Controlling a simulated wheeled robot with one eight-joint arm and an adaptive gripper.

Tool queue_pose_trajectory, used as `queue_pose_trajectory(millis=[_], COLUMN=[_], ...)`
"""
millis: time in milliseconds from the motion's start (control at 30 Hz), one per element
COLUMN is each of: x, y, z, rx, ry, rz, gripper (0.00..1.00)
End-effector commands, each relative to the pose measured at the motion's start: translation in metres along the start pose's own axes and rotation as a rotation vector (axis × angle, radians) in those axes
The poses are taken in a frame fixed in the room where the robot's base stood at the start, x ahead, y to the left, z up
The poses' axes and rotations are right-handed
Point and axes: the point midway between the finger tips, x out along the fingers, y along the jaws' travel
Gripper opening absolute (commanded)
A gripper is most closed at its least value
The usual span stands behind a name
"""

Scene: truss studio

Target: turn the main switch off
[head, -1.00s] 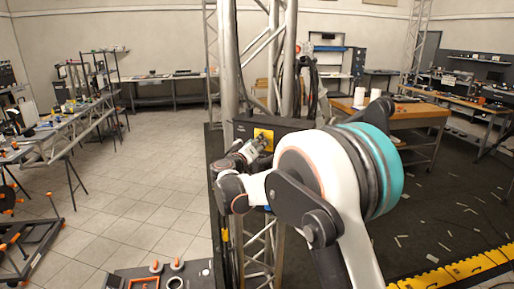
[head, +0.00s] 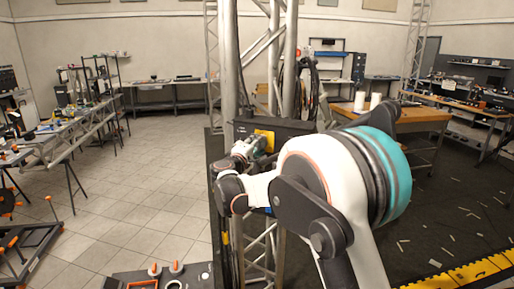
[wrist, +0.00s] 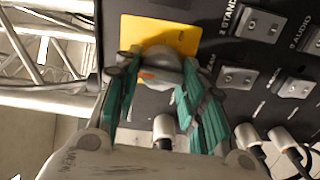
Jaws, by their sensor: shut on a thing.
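The main switch is a rotary knob (wrist: 162,60) on a yellow plate (wrist: 160,33), set in a black panel (wrist: 217,55) in the wrist view. My gripper (wrist: 158,85), with green-padded fingers, is shut on the knob, one finger on each side. The fingers hide much of the knob, so its exact angle is hard to read. In the head view the yellow plate (head: 266,139) shows on the black box (head: 283,131) on the truss, and my gripper (head: 262,146) reaches up to it.
Metal switches (wrist: 260,25) with white labels sit right of the yellow plate. Plugs with cables (wrist: 283,138) are below them. A truss post (head: 290,70) rises behind the box. An orange-topped bench (head: 395,115) stands to the right.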

Motion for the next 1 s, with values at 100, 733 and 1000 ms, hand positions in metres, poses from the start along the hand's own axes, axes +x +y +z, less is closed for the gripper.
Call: queue_pose_trajectory(millis=[100,733,1000], x=[-0.0001,-0.0001,-0.0001], y=[0.0005,0.0005,0.0], z=[-0.0016,-0.0015,-0.0008], rx=[-0.043,-0.091,-0.09], ry=[0.003,0.003,0.002], rz=[0.001,0.001,0.001], gripper=[0.14,0.14,0.58])
